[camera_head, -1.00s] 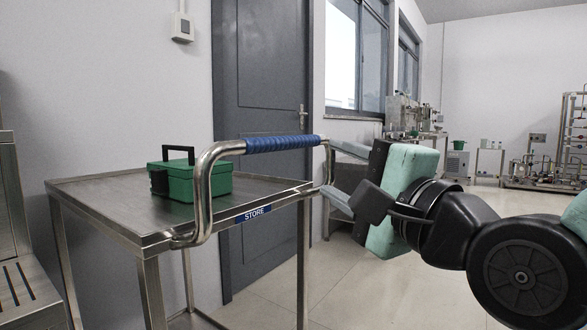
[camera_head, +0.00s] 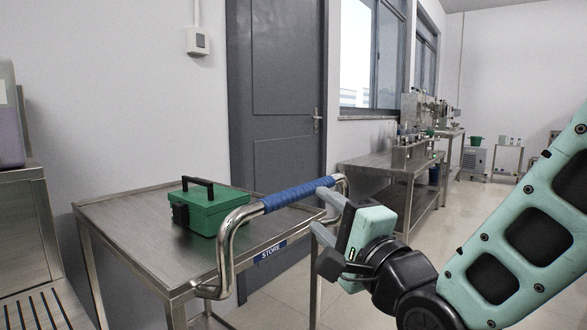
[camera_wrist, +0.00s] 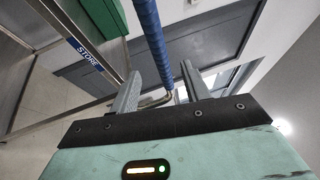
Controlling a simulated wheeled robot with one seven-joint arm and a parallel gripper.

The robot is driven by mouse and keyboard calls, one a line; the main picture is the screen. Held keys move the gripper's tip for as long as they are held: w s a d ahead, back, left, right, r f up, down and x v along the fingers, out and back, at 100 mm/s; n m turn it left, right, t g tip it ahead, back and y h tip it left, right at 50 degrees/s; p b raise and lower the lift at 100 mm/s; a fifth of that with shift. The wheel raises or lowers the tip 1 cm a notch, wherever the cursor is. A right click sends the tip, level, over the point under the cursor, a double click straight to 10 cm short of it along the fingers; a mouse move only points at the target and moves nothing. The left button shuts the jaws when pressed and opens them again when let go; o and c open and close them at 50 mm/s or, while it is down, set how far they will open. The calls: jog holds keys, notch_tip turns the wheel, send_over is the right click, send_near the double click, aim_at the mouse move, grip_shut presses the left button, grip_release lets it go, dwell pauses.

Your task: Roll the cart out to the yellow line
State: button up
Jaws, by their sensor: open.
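The steel cart (camera_head: 135,232) stands at left centre in the head view, with a label reading STORE on its front edge. Its bent push handle (camera_head: 228,240) has a blue grip (camera_head: 295,197), which also shows in the wrist view (camera_wrist: 152,40). A green box (camera_head: 212,212) with a black handle rests on the cart top. My gripper (camera_head: 322,214) is open at the right end of the handle. In the wrist view, the handle lies between my two open fingers (camera_wrist: 158,92); contact cannot be told. No yellow line shows.
A grey door (camera_head: 277,100) and wall are behind the cart. A steel bench (camera_head: 385,170) stands beyond my gripper to the right. A steel unit (camera_head: 25,235) is close to the cart's left. Open pale floor (camera_head: 465,205) lies at the right.

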aim_at(294, 189)
jog(key=shift+w+a+r+p, duration=0.4)
jog(key=shift+w+p, duration=0.25)
jog(key=shift+p, duration=2.05)
jog(key=shift+w+p, duration=0.1)
jog(key=shift+p, duration=0.45)
jog(key=p+x, duration=0.3)
jog(key=x, duration=0.5)
jog(key=shift+w+a+f, duration=0.15)
jog(key=shift+w+a, duration=0.1)
grip_shut()
